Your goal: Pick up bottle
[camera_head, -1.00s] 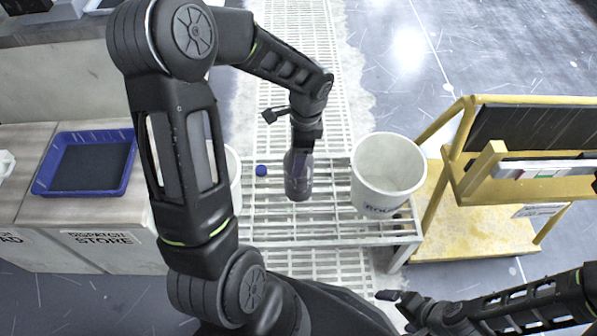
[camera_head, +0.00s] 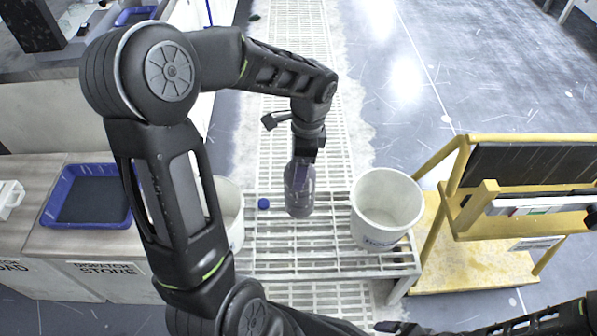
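A translucent greyish-purple bottle (camera_head: 299,190) stands roughly upright over the slatted white rack. My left gripper (camera_head: 303,158) points down at its top, with its fingers around the upper part of the bottle. The fingers look closed on it, though the arm hides part of the grip. Whether the bottle's base touches the rack I cannot tell. My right arm enters at the lower right edge, and its gripper (camera_head: 392,326) is only partly in view at the bottom, so its opening is unclear.
A white bucket (camera_head: 385,212) stands right of the bottle on the rack (camera_head: 330,262). Another white bucket (camera_head: 229,214) is partly behind my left arm. A blue tray (camera_head: 88,197) sits on the left counter; a yellow cart (camera_head: 470,245) stands right.

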